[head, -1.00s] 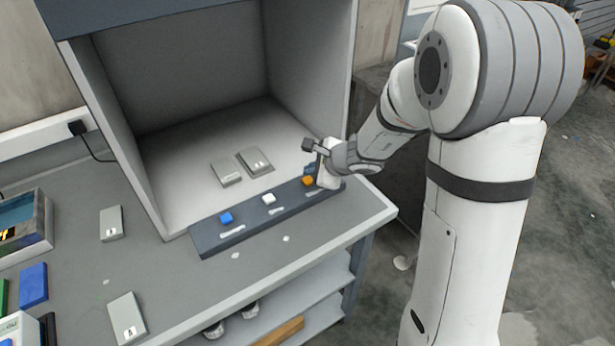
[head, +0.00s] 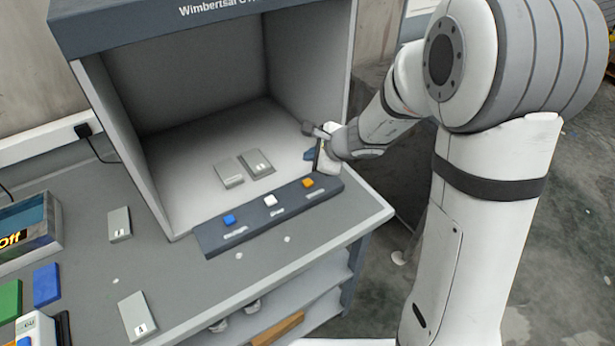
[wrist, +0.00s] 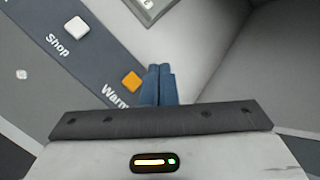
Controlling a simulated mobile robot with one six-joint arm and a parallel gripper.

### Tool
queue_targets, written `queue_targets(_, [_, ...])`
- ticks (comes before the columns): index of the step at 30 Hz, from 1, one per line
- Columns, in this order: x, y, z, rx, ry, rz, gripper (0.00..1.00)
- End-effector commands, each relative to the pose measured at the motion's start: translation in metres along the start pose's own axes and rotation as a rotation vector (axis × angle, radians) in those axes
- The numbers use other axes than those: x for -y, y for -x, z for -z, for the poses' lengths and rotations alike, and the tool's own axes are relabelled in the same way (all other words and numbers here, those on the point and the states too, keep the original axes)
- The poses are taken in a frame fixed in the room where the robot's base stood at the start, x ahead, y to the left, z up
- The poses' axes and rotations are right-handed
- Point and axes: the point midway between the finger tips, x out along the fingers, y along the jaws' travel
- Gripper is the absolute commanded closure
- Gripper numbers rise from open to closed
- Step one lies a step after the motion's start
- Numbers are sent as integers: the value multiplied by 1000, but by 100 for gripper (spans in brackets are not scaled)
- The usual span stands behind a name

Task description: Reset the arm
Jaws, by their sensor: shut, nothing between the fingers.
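My arm comes from the right in the head view and reaches toward the front right of a grey light booth (head: 170,215). My gripper (head: 310,156) is above the right end of the booth's dark button strip (head: 290,205), clear of the buttons as far as I can tell. In the wrist view its blue fingertips (wrist: 158,72) are together with nothing between them. The orange button (wrist: 132,81) labelled "Warm" shows just left of the fingers, and the white button (wrist: 76,28) labelled "Shop" is further left. The blue button (head: 229,219) is at the strip's left.
Two grey panels (head: 257,164) lie inside the booth, and two more (head: 138,316) lie on the bench at left. Blue (head: 46,285) and green (head: 9,301) blocks and a display box (head: 30,235) stand far left. The bench front (head: 290,245) is mostly clear.

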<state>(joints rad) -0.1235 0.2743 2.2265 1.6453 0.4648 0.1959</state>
Motion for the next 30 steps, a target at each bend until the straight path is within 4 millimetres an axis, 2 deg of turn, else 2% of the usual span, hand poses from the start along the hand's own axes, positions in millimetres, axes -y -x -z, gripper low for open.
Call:
queue_targets(14, [0,0,0,0,1,0,100])
queue_targets(17, [0,8,-5,8,42,-4,100])
queue_targets(20, [-4,29,-15,28,166,-22,100])
queue_targets(23, [-16,62,-28,50,367,-60,100])
queue_targets(27, [-44,113,-36,54,687,-143,100])
queue_targets(30, [-67,148,-31,34,906,-222,100])
